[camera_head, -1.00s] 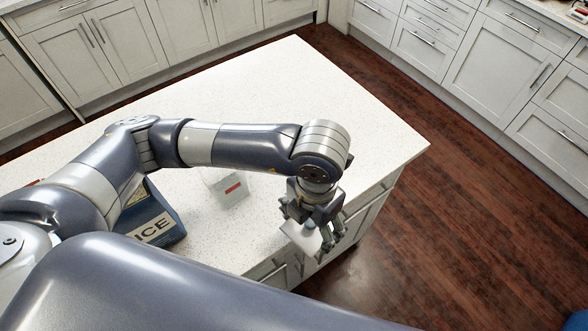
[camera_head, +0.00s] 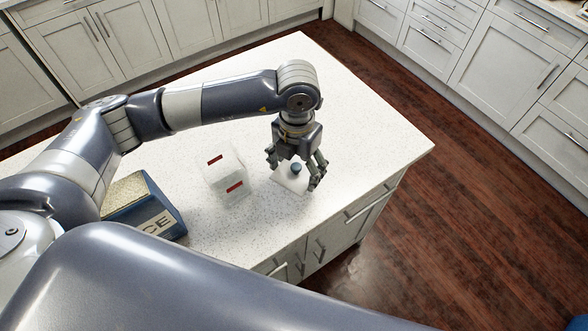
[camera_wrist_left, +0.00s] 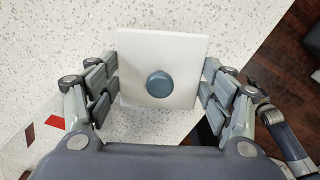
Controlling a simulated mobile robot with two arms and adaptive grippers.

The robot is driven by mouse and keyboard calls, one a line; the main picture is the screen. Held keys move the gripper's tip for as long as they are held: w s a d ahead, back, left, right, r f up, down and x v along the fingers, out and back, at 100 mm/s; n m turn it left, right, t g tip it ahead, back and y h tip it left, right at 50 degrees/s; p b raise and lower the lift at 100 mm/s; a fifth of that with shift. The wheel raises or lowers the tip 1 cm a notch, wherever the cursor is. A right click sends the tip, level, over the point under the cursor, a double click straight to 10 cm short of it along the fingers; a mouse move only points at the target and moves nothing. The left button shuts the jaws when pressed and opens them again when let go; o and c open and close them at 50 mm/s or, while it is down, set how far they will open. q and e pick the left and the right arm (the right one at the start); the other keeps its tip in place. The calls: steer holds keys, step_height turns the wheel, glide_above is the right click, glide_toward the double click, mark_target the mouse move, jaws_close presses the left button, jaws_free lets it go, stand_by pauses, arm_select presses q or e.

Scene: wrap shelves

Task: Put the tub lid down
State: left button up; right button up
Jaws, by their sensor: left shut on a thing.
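The tub lid (camera_head: 291,184) is a flat white square with a round blue knob (camera_head: 296,168). My left gripper (camera_head: 293,172) is shut on it, pointing down over the counter near its right front edge. In the left wrist view the lid (camera_wrist_left: 160,45) sits between the two finger pairs, which press on opposite edges, with the knob facing the camera. The lid looks level and low over the counter; I cannot tell whether it touches. A white tub (camera_head: 222,172) with red labels stands just left of the lid.
The pale speckled counter (camera_head: 300,70) is clear behind and to the right of the gripper. A blue box (camera_head: 150,210) with partly hidden lettering stands at the left. The counter edge and dark wood floor (camera_head: 440,240) lie to the right.

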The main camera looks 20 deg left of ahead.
mark_target(294, 171)
arm_select(q)
steer(key=shift+w+a+f, duration=0.1)
steer(key=shift+w+a, duration=0.35)
steer(key=shift+w, duration=0.2)
step_height(294, 171, down, 3)
steer(key=shift+r+b, duration=0.1)
steer(key=shift+b, duration=0.65)
steer(key=shift+f, duration=0.35)
steer(key=shift+f, duration=0.15)
steer(key=o, duration=0.9)
steer(key=shift+o, duration=0.2)
